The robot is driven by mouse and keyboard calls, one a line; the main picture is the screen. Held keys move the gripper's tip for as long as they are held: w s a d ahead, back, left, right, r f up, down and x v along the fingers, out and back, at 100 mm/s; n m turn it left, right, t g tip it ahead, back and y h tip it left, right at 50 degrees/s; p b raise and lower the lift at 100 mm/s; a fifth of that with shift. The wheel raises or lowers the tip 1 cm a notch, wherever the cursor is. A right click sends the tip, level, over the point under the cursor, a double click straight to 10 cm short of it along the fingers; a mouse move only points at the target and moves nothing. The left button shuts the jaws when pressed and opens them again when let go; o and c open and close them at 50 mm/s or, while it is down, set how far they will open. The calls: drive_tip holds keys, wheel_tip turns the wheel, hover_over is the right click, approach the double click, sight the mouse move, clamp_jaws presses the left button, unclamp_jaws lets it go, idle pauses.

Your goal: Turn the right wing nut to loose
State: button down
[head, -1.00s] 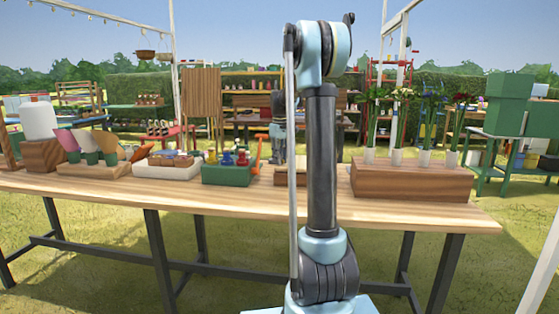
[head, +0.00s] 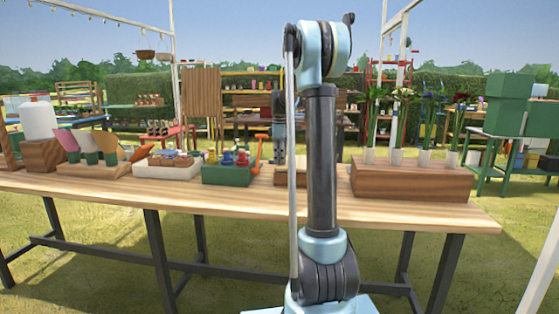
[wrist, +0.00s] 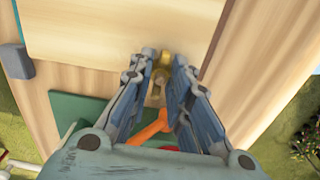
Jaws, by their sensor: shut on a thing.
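In the wrist view, a brass wing nut (wrist: 162,66) stands at the near edge of a pale wooden board (wrist: 95,30). My gripper (wrist: 163,62) has its two blue-grey fingers on either side of the nut, closed on it. The fingers hide part of the nut, so its exact angle is unclear. No other wing nut can be made out. In the head view, my gripper (head: 279,150) points down over a low wooden piece (head: 284,177) on the table, partly behind my arm. The nut is too small to see there.
A green tray (head: 228,175) with coloured items and an orange-handled tool (head: 260,147) stand left of my gripper. A wooden block (head: 410,183) with flower vases stands to the right. A dark grey block (wrist: 17,62) sits on the board's left side in the wrist view.

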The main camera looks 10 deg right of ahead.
drive_tip(key=shift+w, duration=0.1)
idle(0.5)
drive_tip(key=c, duration=1.5)
unclamp_jaws()
drive_tip(key=shift+o, duration=0.2)
wheel_tip(320, 180, up, 12)
drive_tip(key=shift+f, duration=0.1)
